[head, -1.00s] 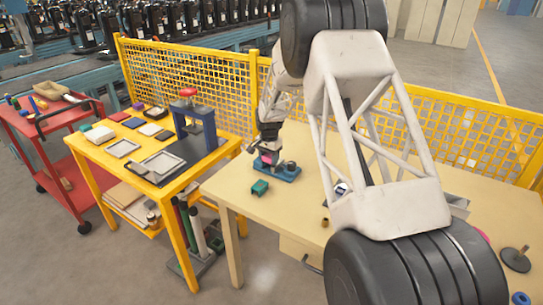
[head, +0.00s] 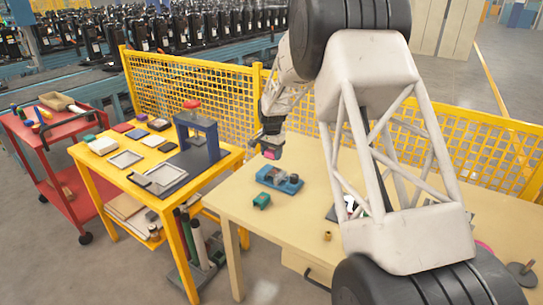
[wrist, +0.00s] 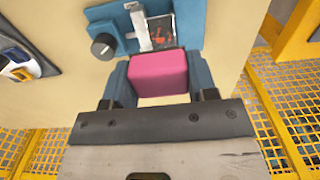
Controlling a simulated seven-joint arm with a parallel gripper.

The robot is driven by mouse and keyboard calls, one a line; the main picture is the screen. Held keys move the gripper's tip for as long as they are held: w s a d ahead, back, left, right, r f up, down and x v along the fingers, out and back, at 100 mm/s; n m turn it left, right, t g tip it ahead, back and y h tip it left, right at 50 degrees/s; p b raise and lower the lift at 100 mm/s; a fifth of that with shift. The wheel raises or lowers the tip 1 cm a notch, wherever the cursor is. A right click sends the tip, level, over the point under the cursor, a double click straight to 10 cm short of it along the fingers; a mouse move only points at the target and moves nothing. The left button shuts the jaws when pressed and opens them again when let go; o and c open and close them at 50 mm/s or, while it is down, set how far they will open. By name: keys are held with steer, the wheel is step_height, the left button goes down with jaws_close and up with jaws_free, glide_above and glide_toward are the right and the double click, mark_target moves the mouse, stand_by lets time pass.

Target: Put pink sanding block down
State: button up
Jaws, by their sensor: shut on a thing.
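The pink sanding block (wrist: 158,74) is between the two blue fingers of my gripper (wrist: 157,82) in the wrist view. My gripper is shut on it. In the head view the pink block (head: 270,154) shows small at the end of my gripper (head: 269,147), above the far left part of the beige table (head: 235,190). A blue fixture (head: 279,179) with a dark knob stands on the table below the gripper, and a gap shows between it and the block. The fixture also shows past the block in the wrist view (wrist: 108,22).
A small green part (head: 261,200) lies in front of the fixture. A yellow mesh fence (head: 190,83) runs behind the table. A yellow workbench (head: 105,185) with trays and a blue press (head: 204,135) stands to the left. Bare table top lies left of the fixture.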

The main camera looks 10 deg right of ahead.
steer(key=shift+w, duration=0.1)
stand_by(0.4)
steer(key=w+a+f+n, duration=0.1)
steer(key=w+f+n, duration=0.1)
steer(key=w, duration=0.3)
steer(key=w+a+f+n, duration=0.1)
steer(key=w+f+n, duration=0.1)
steer(key=w+n, duration=0.2)
steer(key=w+a+f+n, duration=0.1)
steer(key=w+f+n, duration=0.2)
steer(key=w, duration=0.5)
steer(key=shift+w+a, duration=0.1)
steer(key=shift+w, duration=0.1)
steer(key=shift+s, duration=0.15)
steer(key=s+d+m, duration=0.1)
steer(key=s, duration=0.7)
steer(key=s+d+r+m, duration=0.1)
steer(key=s+m, duration=0.1)
steer(key=s, duration=0.6)
steer(key=s+d+m, duration=0.1)
steer(key=s, duration=0.8)
steer(key=shift+s+d+r+m, duration=0.1)
steer(key=shift+d+r+m, duration=0.15)
steer(key=shift+r+m, duration=0.15)
steer(key=s+f+m, duration=0.2)
steer(key=s+m, duration=0.2)
steer(key=s, duration=2.4)
steer(key=shift+d+f, duration=0.2)
steer(key=shift+d, duration=0.2)
